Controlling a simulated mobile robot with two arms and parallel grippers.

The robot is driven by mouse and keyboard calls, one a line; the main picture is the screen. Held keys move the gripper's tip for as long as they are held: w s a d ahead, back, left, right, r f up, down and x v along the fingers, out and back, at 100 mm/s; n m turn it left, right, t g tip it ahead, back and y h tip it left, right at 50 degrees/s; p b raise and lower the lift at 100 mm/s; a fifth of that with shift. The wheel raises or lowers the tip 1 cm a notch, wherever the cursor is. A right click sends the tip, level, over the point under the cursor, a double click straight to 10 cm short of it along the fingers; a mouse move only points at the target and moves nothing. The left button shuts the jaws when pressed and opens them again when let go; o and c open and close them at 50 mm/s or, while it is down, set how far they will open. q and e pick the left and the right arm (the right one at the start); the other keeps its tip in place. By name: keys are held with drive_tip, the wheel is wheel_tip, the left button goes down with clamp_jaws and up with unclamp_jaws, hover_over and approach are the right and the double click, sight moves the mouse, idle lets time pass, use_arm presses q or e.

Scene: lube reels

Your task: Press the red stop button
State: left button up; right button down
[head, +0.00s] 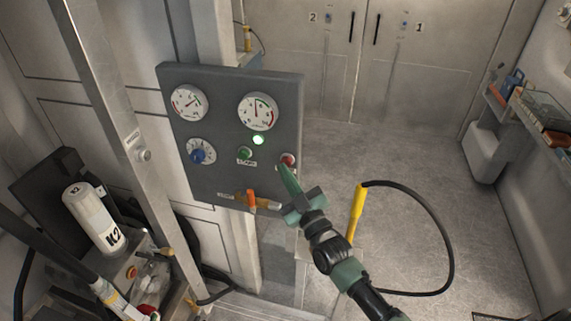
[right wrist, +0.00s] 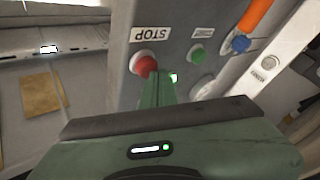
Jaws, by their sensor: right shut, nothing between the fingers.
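The red stop button (head: 288,159) sits at the right edge of a dark grey control panel (head: 230,88). My right gripper (head: 284,168) is shut and empty, with its green fingertips just below and in front of the red button. In the right wrist view the red button (right wrist: 144,64) shows beside the STOP label, and the fingertips (right wrist: 160,84) are close to its side. I cannot tell whether they touch it. A green lamp (head: 258,140) on the panel is lit. My left gripper is not in view.
The panel also holds a green button (head: 245,153), a blue knob (head: 197,155), two gauges and an orange-handled valve (head: 250,198). A K2 bottle (head: 93,216) stands at left. Open floor lies right of the panel.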

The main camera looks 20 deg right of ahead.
drive_tip(key=shift+w+d, duration=0.2)
drive_tip(key=shift+w, duration=0.05)
idle(0.3)
drive_tip(key=shift+s+a, duration=0.1)
drive_tip(key=shift+s+a+p, duration=0.35)
drive_tip(key=shift+s+a, duration=0.1)
drive_tip(key=shift+s, duration=0.2)
drive_tip(key=s+a+p, duration=0.1)
drive_tip(key=s, duration=0.1)
drive_tip(key=s+a+p, duration=0.1)
drive_tip(key=s, duration=0.1)
drive_tip(key=shift+a, duration=0.4)
idle(0.8)
